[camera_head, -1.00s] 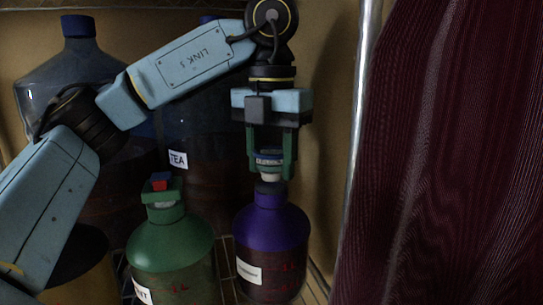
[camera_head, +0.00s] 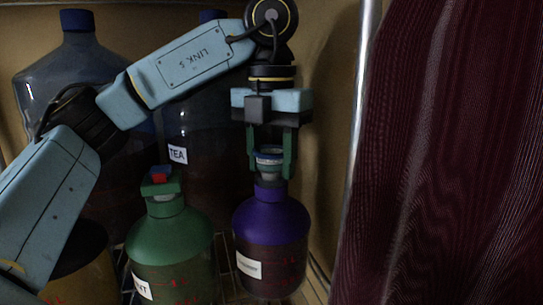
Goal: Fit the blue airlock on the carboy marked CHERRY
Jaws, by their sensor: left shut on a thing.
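My left gripper (camera_head: 271,172) points straight down and is shut on a small airlock (camera_head: 269,161) with a blue band and a pale lower part. It holds the airlock upright, right over the dark mouth of the carboy with purple shoulders (camera_head: 270,222). The airlock's lower end meets the carboy's mouth in the picture; I cannot tell whether it is seated. This carboy has a white label (camera_head: 249,266), too small to read, so I cannot confirm CHERRY. My right gripper is not in view.
A green carboy (camera_head: 170,240) with a red-and-blue piece (camera_head: 159,176) on top stands close at the left. Behind are a TEA vessel (camera_head: 190,125) and a large clear-blue bottle (camera_head: 78,62). A metal post (camera_head: 358,130) and dark red curtain (camera_head: 440,150) bound the right.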

